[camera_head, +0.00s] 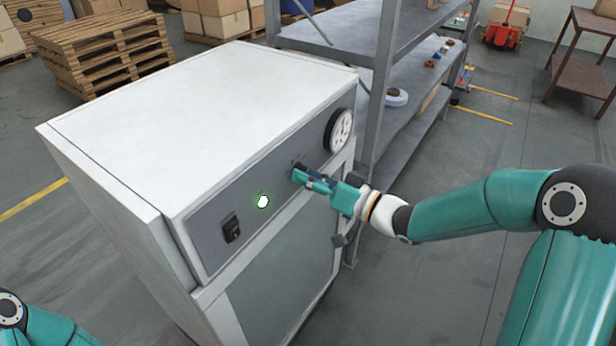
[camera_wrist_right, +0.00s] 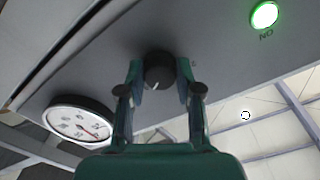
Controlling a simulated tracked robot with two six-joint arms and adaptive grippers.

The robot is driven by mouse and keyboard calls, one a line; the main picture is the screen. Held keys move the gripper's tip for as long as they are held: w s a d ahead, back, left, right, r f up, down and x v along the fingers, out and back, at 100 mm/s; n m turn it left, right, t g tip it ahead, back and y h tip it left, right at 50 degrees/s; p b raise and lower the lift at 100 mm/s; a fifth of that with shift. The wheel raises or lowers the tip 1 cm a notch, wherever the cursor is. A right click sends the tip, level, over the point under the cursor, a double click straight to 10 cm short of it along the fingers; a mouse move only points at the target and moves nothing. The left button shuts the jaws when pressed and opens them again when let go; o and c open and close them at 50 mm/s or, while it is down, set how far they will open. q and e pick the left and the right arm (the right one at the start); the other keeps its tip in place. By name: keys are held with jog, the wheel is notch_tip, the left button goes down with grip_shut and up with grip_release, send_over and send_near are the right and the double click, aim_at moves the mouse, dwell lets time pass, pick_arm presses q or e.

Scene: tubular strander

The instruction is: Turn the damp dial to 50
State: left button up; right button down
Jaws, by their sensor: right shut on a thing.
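The dial is a dark round knob (camera_wrist_right: 159,70) with a light pointer mark, on the grey front panel (camera_head: 215,215) of a white cabinet (camera_head: 190,100). My right gripper (camera_head: 302,176) is at the panel, and in the right wrist view its two fingers (camera_wrist_right: 160,78) are shut on the knob, one on each side. The gripper mostly hides the knob in the head view. Scale numbers around the knob cannot be read. Part of my left arm shows at the lower left of the head view, but its gripper does not.
On the panel are a round gauge (camera_head: 341,130), a lit green lamp (camera_head: 263,202) and a black switch (camera_head: 231,228). A grey metal shelf rack (camera_head: 385,110) stands close behind the cabinet. Wooden pallets (camera_head: 105,50) are stacked at the back left. Floor at the right is open.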

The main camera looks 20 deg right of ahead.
jog(key=c, duration=0.8)
grip_release()
jog(key=v, duration=1.2)
jog(key=shift+d, duration=0.1)
jog(key=shift+w, duration=0.1)
jog(key=a+f+m+g+h+p, duration=0.1)
jog(key=a+f+m+g, duration=0.1)
jog(key=a+f, duration=0.65)
jog(key=a+f+m+g+h, duration=0.15)
jog(key=a+f, duration=0.35)
jog(key=f, duration=0.6)
jog(key=s+f+g+h, duration=0.1)
jog(key=s+f+g, duration=0.2)
jog(key=s+f, duration=0.2)
jog(key=s+d+f+g+h, duration=0.1)
jog(key=s+f+g+h, duration=0.1)
jog(key=s+f, duration=0.4)
jog(key=s+f+g+h, duration=0.1)
jog(key=s+f+g, duration=0.4)
jog(key=s, duration=0.1)
jog(key=shift+s+d+f+h, duration=0.15)
jog(key=shift+d+f+h, duration=0.1)
jog(key=shift+d+f, duration=0.15)
